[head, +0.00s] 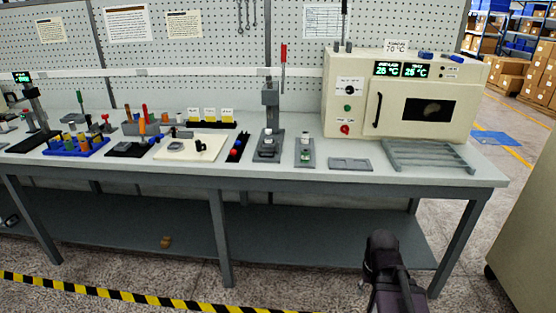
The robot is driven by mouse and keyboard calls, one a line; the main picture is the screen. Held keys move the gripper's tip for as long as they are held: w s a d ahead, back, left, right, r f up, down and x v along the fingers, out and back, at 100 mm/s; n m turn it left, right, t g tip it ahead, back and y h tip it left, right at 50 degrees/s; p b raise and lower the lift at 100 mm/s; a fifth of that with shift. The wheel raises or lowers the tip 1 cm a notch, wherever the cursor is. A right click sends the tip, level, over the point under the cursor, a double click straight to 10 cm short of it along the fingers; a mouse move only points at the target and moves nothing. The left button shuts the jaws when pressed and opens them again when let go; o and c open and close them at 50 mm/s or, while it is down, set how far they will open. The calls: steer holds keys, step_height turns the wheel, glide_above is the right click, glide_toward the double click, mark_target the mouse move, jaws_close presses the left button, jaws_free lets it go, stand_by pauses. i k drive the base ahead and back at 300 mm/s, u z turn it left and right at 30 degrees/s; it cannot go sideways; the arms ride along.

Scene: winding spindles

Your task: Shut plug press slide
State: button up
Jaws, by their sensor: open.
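The plug press (270,101) stands on the workbench left of the oven, a grey upright with a red-handled lever (283,55) raised above it. At its foot is a dark base plate (267,156) with a small white-topped piece (268,142) on it. From this distance I cannot tell which part is the slide or how far it is out. Part of my dark arm shows at the bottom right, in front of the bench and well apart from the press. My gripper's fingers cannot be made out.
A grey plate (304,160) with a small vial stands right of the press; a black tray (237,147) with red and blue pieces stands left. A cream oven (358,115) and grey rack (428,158) are at the right.

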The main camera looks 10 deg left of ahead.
mark_target(262, 148)
steer(key=u, duration=0.45)
steer(key=i, duration=0.95)
steer(key=z, duration=0.75)
